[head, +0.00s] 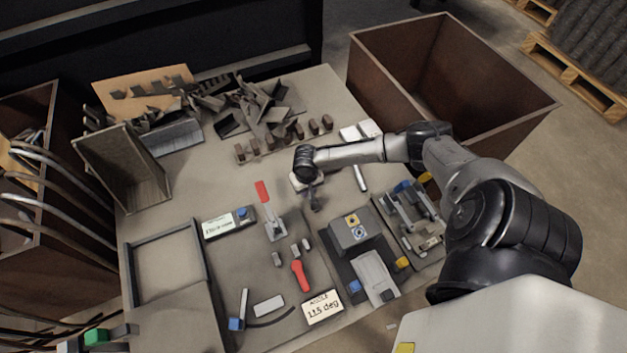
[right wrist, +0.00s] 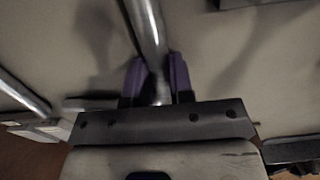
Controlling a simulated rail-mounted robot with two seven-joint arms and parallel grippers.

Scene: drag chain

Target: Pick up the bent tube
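My right gripper (head: 315,198) points down over the middle of the table, left of a straight-looking silver tube (head: 360,178). In the right wrist view, a silver tube (right wrist: 147,30) runs between the purple fingers of that gripper (right wrist: 157,82) and leaves at the top edge. I cannot tell whether the fingers touch it, and no bend shows in the visible part. Another silver tube (right wrist: 22,92) lies at the left of that view. In the head view a thin dark curved piece (head: 272,318) lies near the front. My left gripper is out of view.
A red-handled lever (head: 270,212), a grey block fixture (head: 350,232) and a "115 deg" sign (head: 322,306) stand on the table (head: 330,90). Dark metal parts (head: 262,105) crowd the back. A large brown bin (head: 520,112) stands behind at right.

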